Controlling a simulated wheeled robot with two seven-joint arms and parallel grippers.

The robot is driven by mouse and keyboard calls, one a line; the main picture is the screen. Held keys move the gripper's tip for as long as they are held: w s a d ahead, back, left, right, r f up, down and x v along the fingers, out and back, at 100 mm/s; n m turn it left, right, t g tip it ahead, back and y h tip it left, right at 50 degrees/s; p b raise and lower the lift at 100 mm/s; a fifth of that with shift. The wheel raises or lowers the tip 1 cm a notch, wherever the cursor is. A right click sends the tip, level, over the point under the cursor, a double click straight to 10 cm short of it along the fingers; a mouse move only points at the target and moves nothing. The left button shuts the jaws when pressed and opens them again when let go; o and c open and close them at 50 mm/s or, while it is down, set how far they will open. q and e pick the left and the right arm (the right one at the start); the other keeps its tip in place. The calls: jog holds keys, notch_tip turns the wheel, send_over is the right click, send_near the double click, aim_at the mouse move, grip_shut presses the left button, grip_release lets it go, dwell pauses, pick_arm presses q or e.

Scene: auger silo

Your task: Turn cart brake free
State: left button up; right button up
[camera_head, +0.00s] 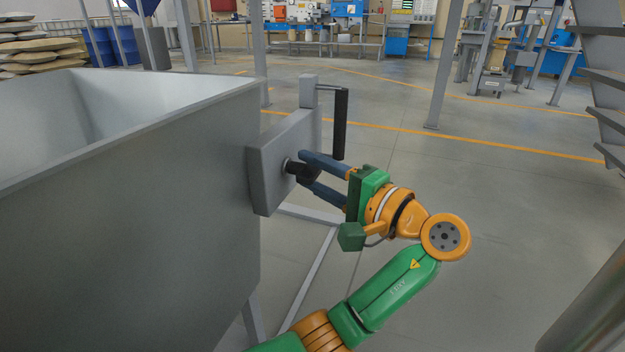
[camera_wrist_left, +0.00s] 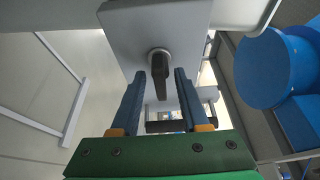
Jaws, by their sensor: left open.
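The big grey bin (camera_head: 130,200) fills the left of the head view. A grey housing (camera_head: 265,175) is fixed to its right side. A short black lever (camera_head: 292,167) on a round pivot sticks out from the housing; I take it to be the brake. It also shows in the left wrist view (camera_wrist_left: 161,82), pointing down from its pivot. My left gripper (camera_head: 302,169) is open, its blue fingers on either side of the lever. In the wrist view the fingertips (camera_wrist_left: 168,75) flank it with visible gaps; contact cannot be told. My right gripper is not in view.
Grey frame legs (camera_head: 310,275) run below the housing. A grey post (camera_head: 445,70) and metal stairs (camera_head: 605,90) stand farther right. The floor between is clear.

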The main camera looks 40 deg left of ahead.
pick_arm(q)
jog(key=shift+a, duration=0.2)
grip_shut()
